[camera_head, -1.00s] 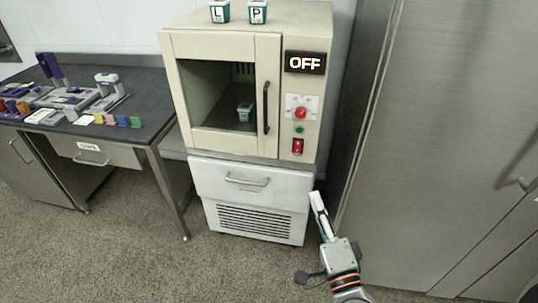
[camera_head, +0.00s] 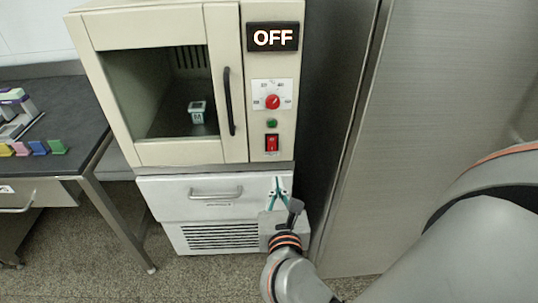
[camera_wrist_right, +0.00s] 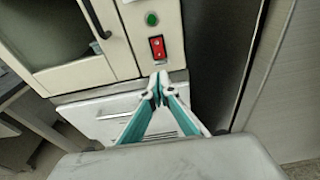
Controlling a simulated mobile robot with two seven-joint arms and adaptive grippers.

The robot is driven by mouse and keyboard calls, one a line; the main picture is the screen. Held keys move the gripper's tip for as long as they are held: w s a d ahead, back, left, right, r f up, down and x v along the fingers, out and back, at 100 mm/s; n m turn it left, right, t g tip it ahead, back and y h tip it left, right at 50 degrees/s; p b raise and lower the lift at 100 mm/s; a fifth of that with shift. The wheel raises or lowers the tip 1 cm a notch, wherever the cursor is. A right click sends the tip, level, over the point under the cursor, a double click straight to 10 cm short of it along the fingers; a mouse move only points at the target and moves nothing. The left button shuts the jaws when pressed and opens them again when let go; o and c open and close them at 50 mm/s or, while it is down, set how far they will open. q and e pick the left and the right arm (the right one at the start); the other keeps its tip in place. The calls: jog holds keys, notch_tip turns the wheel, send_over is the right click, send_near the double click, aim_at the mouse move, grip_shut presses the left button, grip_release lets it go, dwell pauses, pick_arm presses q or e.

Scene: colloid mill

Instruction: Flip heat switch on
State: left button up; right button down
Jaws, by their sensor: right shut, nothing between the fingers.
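The red heat switch (camera_head: 271,143) sits low on the right panel of the cream oven (camera_head: 225,75), under a green button (camera_head: 272,123) and a red dial (camera_head: 272,101). The display (camera_head: 273,37) above reads OFF. My right gripper (camera_head: 277,181) is shut and empty, in front of the white lower cabinet, below the switch. In the right wrist view the red switch (camera_wrist_right: 158,48) is just above the closed fingertips (camera_wrist_right: 159,80), with a visible gap in the picture. My left gripper is not in view.
The oven door, with a black handle (camera_head: 229,101), is closed, and a small container (camera_head: 197,111) stands inside. A tall metal cabinet (camera_head: 440,90) stands close on the right. A dark bench (camera_head: 60,120) with colored items is at the left.

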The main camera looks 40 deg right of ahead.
aim_at(272, 149)
jog(key=shift+w, duration=0.1)
jog(key=x, duration=1.3)
jog(key=shift+f, duration=0.1)
jog(key=shift+w+d, duration=0.25)
jog(key=shift+w, duration=0.2)
